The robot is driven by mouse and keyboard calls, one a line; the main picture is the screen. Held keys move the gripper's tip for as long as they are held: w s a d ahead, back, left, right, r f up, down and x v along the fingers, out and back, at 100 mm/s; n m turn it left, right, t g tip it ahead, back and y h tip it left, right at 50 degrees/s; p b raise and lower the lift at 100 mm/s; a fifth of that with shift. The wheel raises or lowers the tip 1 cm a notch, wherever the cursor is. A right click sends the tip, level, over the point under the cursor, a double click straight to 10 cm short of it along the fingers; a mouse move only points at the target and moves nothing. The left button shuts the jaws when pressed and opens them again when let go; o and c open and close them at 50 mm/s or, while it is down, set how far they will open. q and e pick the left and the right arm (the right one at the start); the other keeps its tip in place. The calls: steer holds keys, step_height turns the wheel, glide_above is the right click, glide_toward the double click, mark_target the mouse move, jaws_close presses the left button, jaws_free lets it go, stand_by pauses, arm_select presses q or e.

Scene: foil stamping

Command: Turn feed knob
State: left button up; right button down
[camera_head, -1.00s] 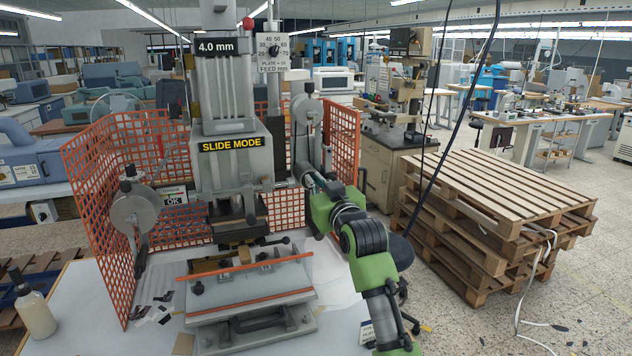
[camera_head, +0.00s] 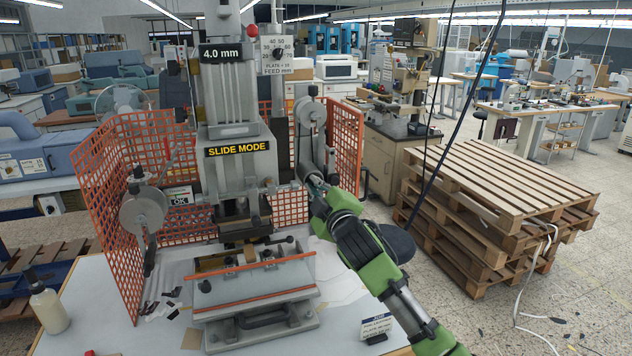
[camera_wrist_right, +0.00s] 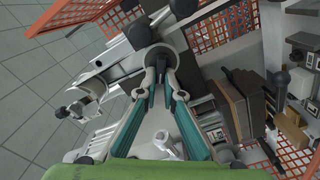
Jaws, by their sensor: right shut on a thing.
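The feed plate (camera_head: 275,68), marked "FEED mm", stands on a post at the upper middle of the head view, with a black pointer knob (camera_head: 276,53) inside its number scale. My right gripper (camera_head: 309,183) is well below the plate in that view, at the right side of the stamping press (camera_head: 238,140) and under the right reel (camera_head: 311,115). In the right wrist view my teal-padded fingers (camera_wrist_right: 155,84) close around a small dark part at their tips. The fingers mostly cover it, and I cannot tell which part it is. My left gripper is not in view.
Orange mesh guards (camera_head: 128,165) flank the press. The left reel (camera_head: 143,210) stands beside the left guard. A stamping bed (camera_head: 255,300) fills the table's front. A bottle (camera_head: 48,309) stands at the left. Pallets (camera_head: 500,215) are stacked at the right.

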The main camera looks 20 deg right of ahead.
steer(key=shift+f+n+p, duration=0.15)
steer(key=shift+n+p, duration=0.2)
steer(key=shift+n, duration=0.75)
steer(key=c, duration=2.2)
jaws_free()
steer(key=s, duration=1.2)
steer(key=shift+d, duration=0.15)
